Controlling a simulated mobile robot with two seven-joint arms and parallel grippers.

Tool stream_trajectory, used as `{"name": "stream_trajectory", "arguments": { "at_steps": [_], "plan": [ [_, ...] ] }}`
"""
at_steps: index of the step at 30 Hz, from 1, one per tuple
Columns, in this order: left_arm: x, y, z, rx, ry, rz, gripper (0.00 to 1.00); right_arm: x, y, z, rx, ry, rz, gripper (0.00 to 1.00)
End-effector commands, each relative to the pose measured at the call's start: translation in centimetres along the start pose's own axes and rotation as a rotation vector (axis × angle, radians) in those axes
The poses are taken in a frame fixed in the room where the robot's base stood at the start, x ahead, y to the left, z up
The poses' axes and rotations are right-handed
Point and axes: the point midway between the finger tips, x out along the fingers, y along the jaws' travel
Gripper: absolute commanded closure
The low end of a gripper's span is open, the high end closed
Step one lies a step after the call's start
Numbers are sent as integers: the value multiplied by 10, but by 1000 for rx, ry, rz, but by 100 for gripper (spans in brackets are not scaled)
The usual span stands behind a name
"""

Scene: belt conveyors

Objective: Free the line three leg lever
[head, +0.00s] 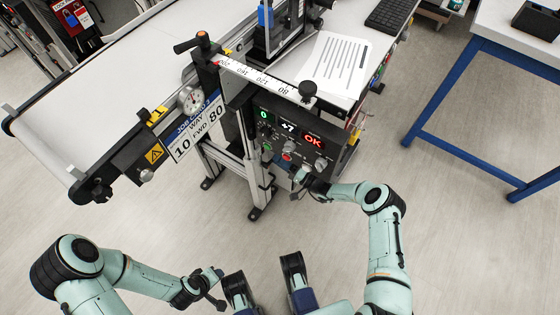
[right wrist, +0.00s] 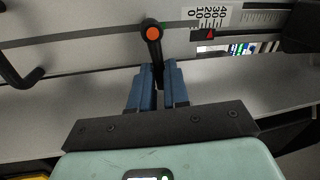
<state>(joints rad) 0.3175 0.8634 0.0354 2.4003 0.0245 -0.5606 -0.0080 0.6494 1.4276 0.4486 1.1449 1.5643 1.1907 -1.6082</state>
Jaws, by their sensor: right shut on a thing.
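In the right wrist view a black lever with an orange button at its pivot (right wrist: 153,33) is on a grey leg (right wrist: 92,60). The lever's arm runs down between the blue fingers of my right gripper (right wrist: 158,68), which is shut on it. In the head view my right gripper (head: 300,178) is just below the control panel by the conveyor stand; the lever cannot be made out there. My left gripper (head: 213,284) is low in the head view, away from the stand, and too small to tell open from shut.
A scale with a red pointer (right wrist: 210,35) is right of the lever, and a black handle (right wrist: 18,75) is to its left. The control panel (head: 290,140) and conveyor belt (head: 110,80) are above. A blue-framed table (head: 420,110) stands right, with clear floor between.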

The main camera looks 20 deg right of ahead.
Motion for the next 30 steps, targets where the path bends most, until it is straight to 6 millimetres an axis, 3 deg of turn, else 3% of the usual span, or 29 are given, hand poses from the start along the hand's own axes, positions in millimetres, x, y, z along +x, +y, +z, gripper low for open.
{"name": "stream_trajectory", "arguments": {
  "at_steps": [8, 9, 11, 12, 26, 30],
  "plan": [
    [0, 0, 0, 0, -1, 0, 57, 2, -6, -5, -2, 8, -16, 100],
    [0, 0, 0, 0, -1, 0, 57, 2, -6, -5, -2, 8, -16, 81],
    [0, 0, 0, 0, 0, 0, 57, 2, -6, -4, -2, 8, -17, 62],
    [0, 0, 0, 0, 0, 0, 57, 2, -6, -4, -1, 7, -15, 59],
    [0, 0, 0, 0, 0, 0, 57, 1, -4, -1, 1, 2, -14, 59],
    [-3, 1, 3, 0, -9, 1, 57, -10, -4, -2, 2, 4, -12, 59]
  ]
}}
